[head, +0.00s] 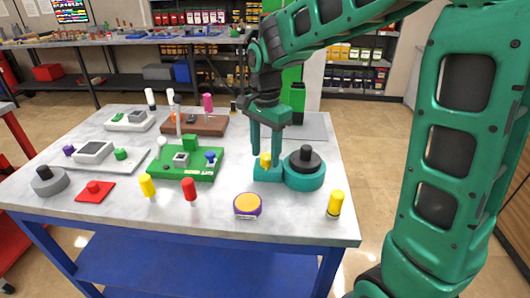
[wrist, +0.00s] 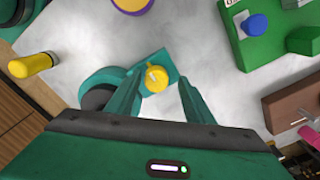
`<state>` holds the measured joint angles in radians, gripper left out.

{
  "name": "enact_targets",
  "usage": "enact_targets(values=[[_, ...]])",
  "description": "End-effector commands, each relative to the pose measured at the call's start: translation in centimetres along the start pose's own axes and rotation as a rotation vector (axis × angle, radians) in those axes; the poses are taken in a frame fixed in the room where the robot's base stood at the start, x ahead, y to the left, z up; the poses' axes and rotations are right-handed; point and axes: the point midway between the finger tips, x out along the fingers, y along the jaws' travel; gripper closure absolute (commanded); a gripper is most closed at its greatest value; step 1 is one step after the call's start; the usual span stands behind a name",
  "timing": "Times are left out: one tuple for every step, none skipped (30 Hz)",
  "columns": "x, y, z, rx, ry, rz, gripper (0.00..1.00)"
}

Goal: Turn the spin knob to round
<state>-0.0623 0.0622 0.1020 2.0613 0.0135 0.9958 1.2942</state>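A teal vacuum pump (head: 304,181) with a black, round-topped part (head: 304,158) stands near the right side of the table. A small yellow knob (head: 265,160) sits on its square teal block at the left; no label shows that it is the spin knob. The knob also shows in the wrist view (wrist: 157,78), with a pale mark on its top. My gripper (head: 266,151) is over the block, pointing down. Its fingers are apart, one on each side of the knob, with visible gaps in the wrist view. Fingertip height against the knob is hard to tell.
A purple-and-yellow round device (head: 247,206) and a yellow cylinder (head: 335,203) stand near the front edge. A green board (head: 185,172) with knobs lies to the left, a brown block (head: 205,128) behind it. Clear tabletop lies in front of the pump.

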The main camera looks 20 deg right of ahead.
Motion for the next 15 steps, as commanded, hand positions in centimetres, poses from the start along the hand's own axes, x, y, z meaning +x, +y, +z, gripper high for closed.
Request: enact_targets(values=[[0.0,0.1,0.0,0.001,0.000,0.002,0.52],[0.1,0.1,0.0,0.001,0.000,0.003,0.52],[0.1,0.2,0.0,0.002,0.000,0.004,0.52],[0.1,0.2,0.0,0.002,-0.001,0.004,0.52],[0.1,0.2,0.0,0.002,-0.001,0.005,0.52],[0.1,0.2,-0.1,0.002,-0.001,0.006,0.52],[0.1,0.2,-0.1,0.002,-0.001,0.006,0.52],[0.1,0.2,-0.1,0.003,-0.001,0.006,0.52],[0.0,0.3,-0.1,0.003,-0.001,0.006,0.52],[-0.2,0.2,-0.1,0.003,-0.001,0.006,0.52],[-0.4,0.2,-0.1,0.003,-0.001,0.006,0.52],[-0.8,0.2,-0.1,0.003,-0.001,0.006,0.52],[-1.1,0.2,-0.1,0.003,0.000,0.005,0.52],[-1.6,0.2,-0.1,0.003,0.000,0.004,0.52],[-2.2,0.2,-0.1,0.003,0.000,0.004,0.52]])
